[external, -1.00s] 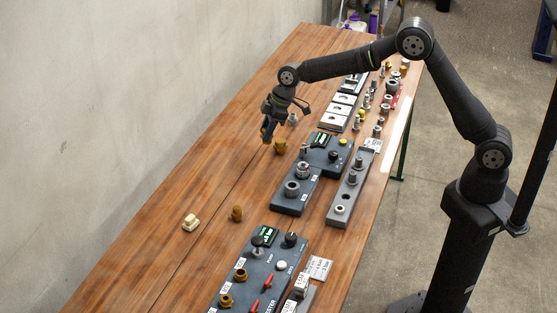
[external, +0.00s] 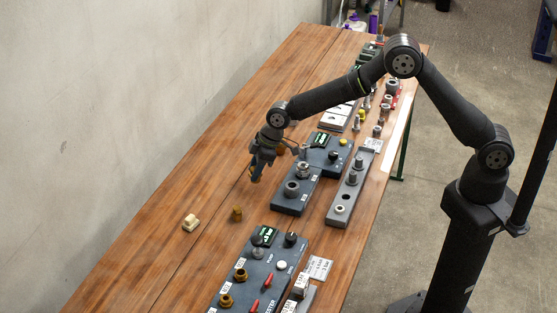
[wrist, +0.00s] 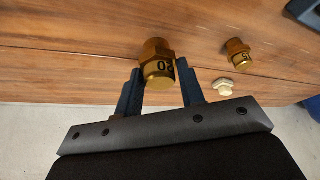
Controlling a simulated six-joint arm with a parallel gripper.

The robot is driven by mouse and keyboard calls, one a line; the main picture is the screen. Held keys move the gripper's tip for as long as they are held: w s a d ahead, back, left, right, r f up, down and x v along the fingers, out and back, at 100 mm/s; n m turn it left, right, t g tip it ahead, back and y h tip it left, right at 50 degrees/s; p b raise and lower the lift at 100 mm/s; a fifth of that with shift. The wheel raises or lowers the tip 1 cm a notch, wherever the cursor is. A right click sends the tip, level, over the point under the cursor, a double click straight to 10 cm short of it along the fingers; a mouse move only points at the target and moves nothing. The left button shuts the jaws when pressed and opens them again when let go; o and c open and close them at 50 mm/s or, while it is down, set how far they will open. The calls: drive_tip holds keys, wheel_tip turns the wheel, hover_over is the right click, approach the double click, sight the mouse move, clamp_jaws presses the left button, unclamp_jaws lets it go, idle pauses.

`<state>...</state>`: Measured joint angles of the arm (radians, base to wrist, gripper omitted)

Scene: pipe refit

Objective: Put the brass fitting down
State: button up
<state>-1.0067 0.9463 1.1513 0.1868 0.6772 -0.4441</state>
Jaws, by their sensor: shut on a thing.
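My gripper (external: 254,174) is shut on a brass fitting (wrist: 157,63), held above the wooden table. In the wrist view the fitting sits between the two fingers, with a dark band marked 20 facing the camera. In the external view the fingers mostly hide it.
A cream-coloured piece (external: 191,222) lies left of the standing fitting. A grey fixture block (external: 290,205) is right of my gripper, and a tester panel (external: 250,285) is at the front. The table's left side is largely clear.

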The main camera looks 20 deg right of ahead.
drive_tip(key=shift+f, duration=1.95)
drive_tip(key=shift+f, duration=0.1)
drive_tip(key=o, duration=1)
drive_tip(key=v, duration=1.2)
drive_tip(key=shift+a, duration=0.1)
